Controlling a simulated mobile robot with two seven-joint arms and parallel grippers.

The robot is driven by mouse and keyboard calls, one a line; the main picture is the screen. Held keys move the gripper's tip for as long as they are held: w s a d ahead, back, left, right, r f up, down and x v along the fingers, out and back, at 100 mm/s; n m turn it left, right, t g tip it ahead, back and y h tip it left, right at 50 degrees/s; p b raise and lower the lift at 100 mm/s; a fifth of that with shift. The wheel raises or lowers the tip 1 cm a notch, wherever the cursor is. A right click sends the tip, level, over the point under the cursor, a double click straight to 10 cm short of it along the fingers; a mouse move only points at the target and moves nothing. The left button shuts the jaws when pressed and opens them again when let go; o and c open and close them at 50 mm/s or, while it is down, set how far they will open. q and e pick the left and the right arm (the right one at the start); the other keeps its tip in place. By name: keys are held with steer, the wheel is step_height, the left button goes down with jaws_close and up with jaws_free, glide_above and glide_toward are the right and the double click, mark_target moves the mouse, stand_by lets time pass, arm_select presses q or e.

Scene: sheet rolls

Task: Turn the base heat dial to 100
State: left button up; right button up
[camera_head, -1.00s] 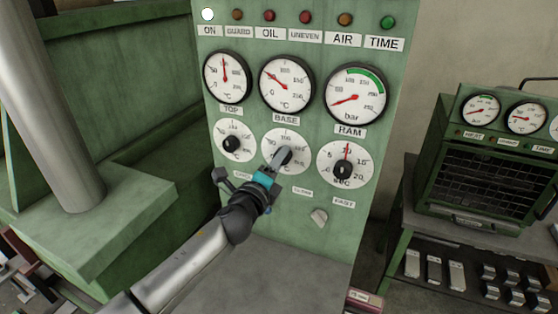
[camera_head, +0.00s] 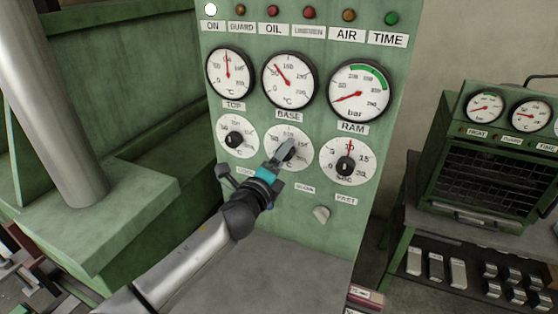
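The base heat dial (camera_head: 303,135) is a round white dial with a dark knob, below the BASE gauge (camera_head: 289,92) on the green panel. My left gripper (camera_head: 283,151) is at its knob, with the fingers over the dial's middle. The fingers and knob overlap in the view, so I cannot tell whether they are closed on it. The knob's pointer and part of the scale are hidden. The BASE gauge needle points to the upper left. My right gripper is not in view.
The top dial (camera_head: 238,128) sits left of the base dial, and the ram timer dial (camera_head: 330,163) sits right. A lever with a dark knob (camera_head: 222,170) is close to my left gripper. A small pale knob (camera_head: 321,214) is lower on the panel.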

arm_select(q)
steer(key=shift+s, duration=0.15)
steer(key=v, duration=1.5)
steer(key=shift+a+f, duration=0.1)
steer(key=shift+a, duration=0.05)
